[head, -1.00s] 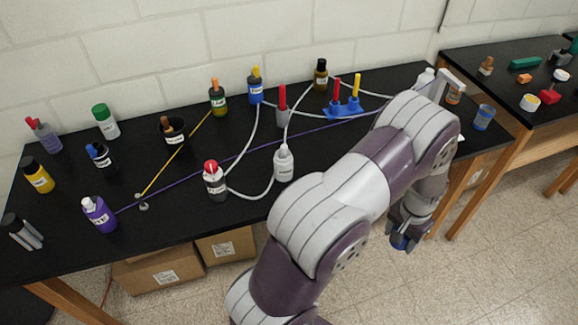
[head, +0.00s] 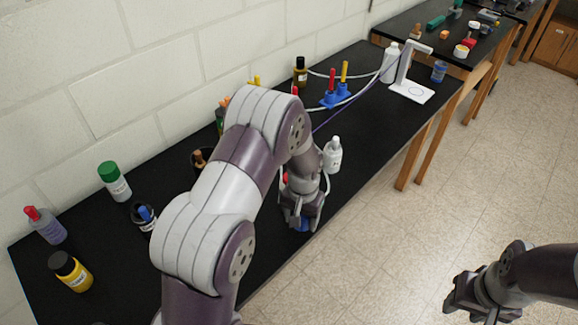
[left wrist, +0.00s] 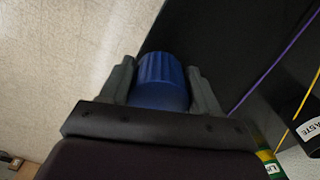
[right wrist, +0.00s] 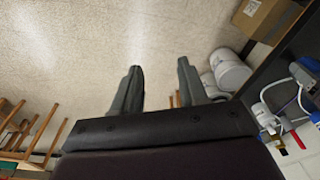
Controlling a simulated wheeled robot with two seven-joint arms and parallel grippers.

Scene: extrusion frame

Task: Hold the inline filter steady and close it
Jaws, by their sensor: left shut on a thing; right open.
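My left gripper (head: 302,214) is shut on a blue ribbed, cap-like piece (left wrist: 160,82), held between both fingers in the left wrist view. In the head view the piece (head: 303,224) shows just below the fingers, off the black bench's front edge. I cannot tell whether it is part of the inline filter. A blue labelled jar (head: 439,72) stands at the bench's far right end; I cannot tell whether it is the filter either. My right gripper (head: 466,298) is open and empty over the floor, with its fingers (right wrist: 160,66) apart in the right wrist view.
A white bottle (head: 333,154) stands close behind my left gripper. A blue rack (head: 330,100), tubing and a purple cord lie farther back. A white stand (head: 409,92) is near the jar. My left arm hides the bench's middle. Floor (head: 400,250) is clear between the grippers.

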